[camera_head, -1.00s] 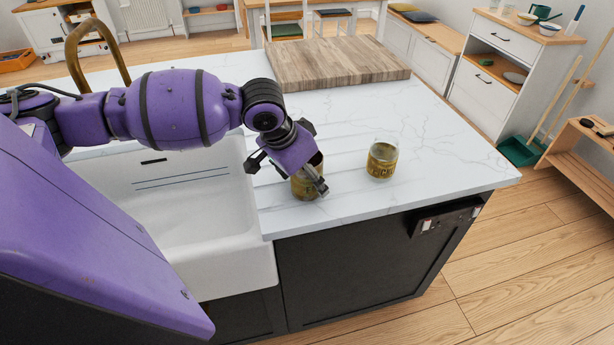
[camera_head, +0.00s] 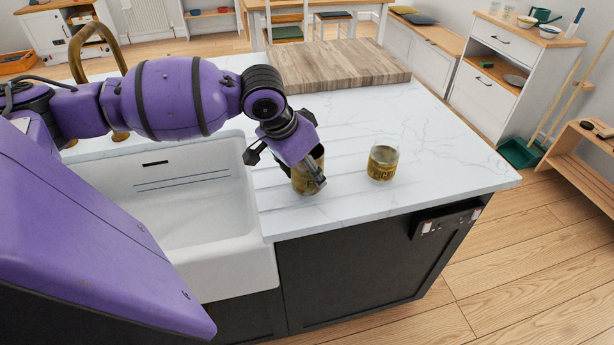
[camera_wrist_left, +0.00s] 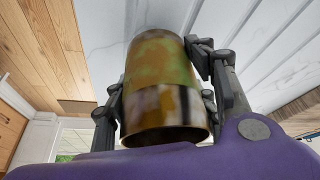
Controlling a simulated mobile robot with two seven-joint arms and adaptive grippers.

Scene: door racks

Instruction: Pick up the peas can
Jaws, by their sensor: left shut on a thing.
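The peas can (camera_head: 303,183) is a small can with a worn yellow-green label, at the front of the white counter, just right of the sink. My left gripper (camera_head: 308,172) is shut on it, and the hand and fingers cover part of the can. In the left wrist view the can (camera_wrist_left: 160,85) stands between the two fingers, with its label and dark metal rim showing. Its label text cannot be read. Whether its base touches the counter is hard to tell. My right gripper is not in view.
A wooden board (camera_head: 338,65) lies at the back. A white sink (camera_head: 185,200) is to the left. The counter's right part is clear.

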